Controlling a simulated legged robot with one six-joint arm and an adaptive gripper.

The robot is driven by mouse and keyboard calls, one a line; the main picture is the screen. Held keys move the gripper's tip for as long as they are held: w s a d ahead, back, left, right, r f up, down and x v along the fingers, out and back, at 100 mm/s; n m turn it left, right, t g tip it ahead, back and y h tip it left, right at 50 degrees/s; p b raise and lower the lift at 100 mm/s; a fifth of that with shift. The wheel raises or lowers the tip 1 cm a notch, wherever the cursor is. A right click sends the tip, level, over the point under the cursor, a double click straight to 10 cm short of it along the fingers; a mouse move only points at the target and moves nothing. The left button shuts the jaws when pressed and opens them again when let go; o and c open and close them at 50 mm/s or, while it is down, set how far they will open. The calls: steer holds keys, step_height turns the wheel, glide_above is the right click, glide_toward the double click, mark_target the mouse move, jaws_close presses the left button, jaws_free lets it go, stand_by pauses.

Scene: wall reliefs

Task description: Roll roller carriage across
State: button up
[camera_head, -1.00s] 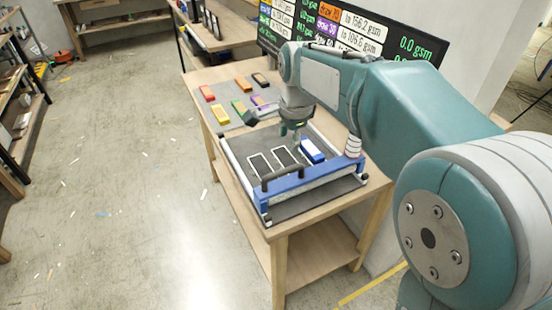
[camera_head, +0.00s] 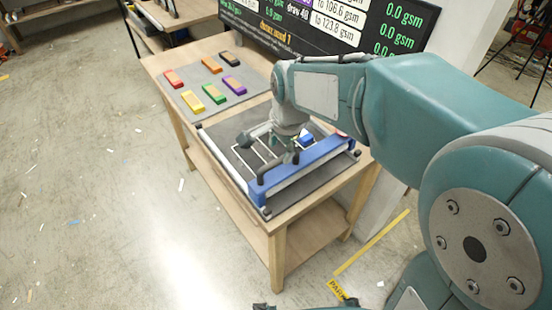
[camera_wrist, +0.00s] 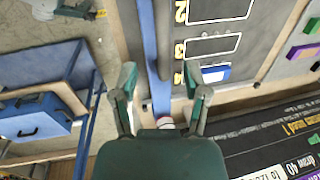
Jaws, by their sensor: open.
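The roller carriage (camera_head: 310,163) is a long blue bar with a black handle (camera_head: 262,168), lying across the near side of the dark printing bed (camera_head: 222,141). In the wrist view the blue bar (camera_wrist: 148,30) runs up between my fingers. The bed has white-outlined numbered slots. A blue block (camera_head: 307,140) sits in one slot; it also shows in the wrist view (camera_wrist: 215,74). My gripper (camera_head: 272,149) is open, low over the bed beside the handle. It shows open in the wrist view (camera_wrist: 160,75). Contact with the handle cannot be told.
A grey mat (camera_head: 190,108) at the table's far end holds several coloured blocks, such as a yellow one (camera_head: 193,103) and a purple one (camera_head: 234,85). A dark display board (camera_head: 300,27) stands behind the wooden table (camera_head: 150,62).

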mark_target(275, 162)
steer(key=f, duration=0.1)
steer(key=a+f, duration=0.1)
steer(key=f, duration=0.1)
steer(key=w+f, duration=0.1)
steer(key=f, duration=0.1)
steer(key=shift+a+f, duration=0.1)
steer(key=shift+a, duration=0.3)
steer(key=shift+d, duration=0.35)
steer(key=shift+a, duration=0.1)
jaws_close()
